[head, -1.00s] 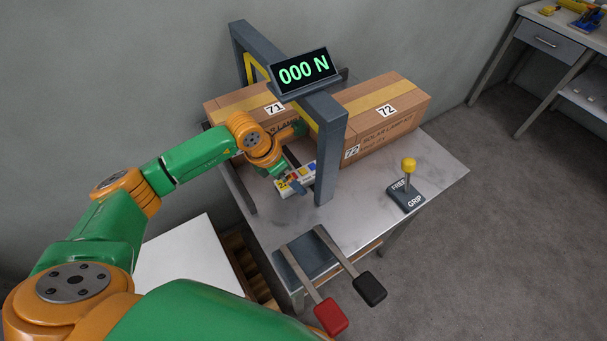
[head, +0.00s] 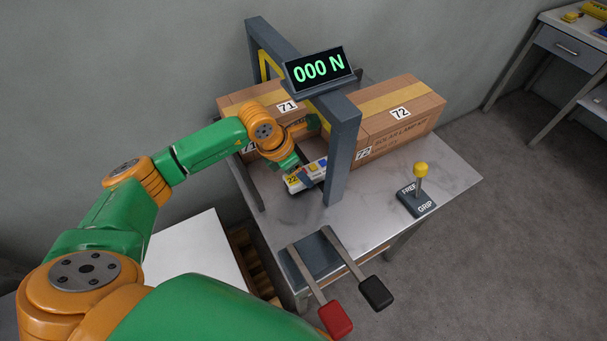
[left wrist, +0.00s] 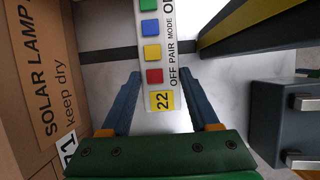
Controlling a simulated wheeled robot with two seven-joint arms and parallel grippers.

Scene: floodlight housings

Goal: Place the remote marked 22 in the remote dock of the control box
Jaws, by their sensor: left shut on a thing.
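The remote marked 22 (head: 318,168) is white with a yellow 22 label and coloured buttons. My right gripper is not in view.
Cartons 71 (head: 248,104) and 72 (head: 425,103) lie behind and beside the grey gantry (head: 343,150) with its 000 N display (head: 319,69). A FREE/GRIP lever (head: 419,185) stands right; two pedal levers (head: 335,318) jut out front.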

